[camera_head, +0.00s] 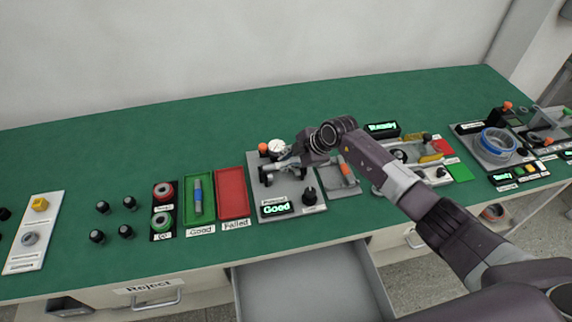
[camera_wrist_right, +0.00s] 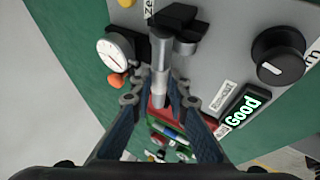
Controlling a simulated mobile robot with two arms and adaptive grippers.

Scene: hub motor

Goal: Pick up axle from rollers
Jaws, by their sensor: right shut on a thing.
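The axle (camera_wrist_right: 161,52) is a silver stepped rod that shows upright in the right wrist view. My right gripper (camera_wrist_right: 160,100) is shut on its lower part, one finger on each side. The dark rollers (camera_wrist_right: 182,22) are close by the axle's far end; I cannot tell whether they touch. In the head view my right gripper (camera_head: 277,172) is at the grey gauge station (camera_head: 259,158), and the axle is mostly hidden there. My left gripper is not in view.
A dial gauge (camera_head: 276,147) stands close to the right gripper. A display (camera_head: 276,209) reads "Good". An open drawer (camera_head: 305,290) juts out in front.

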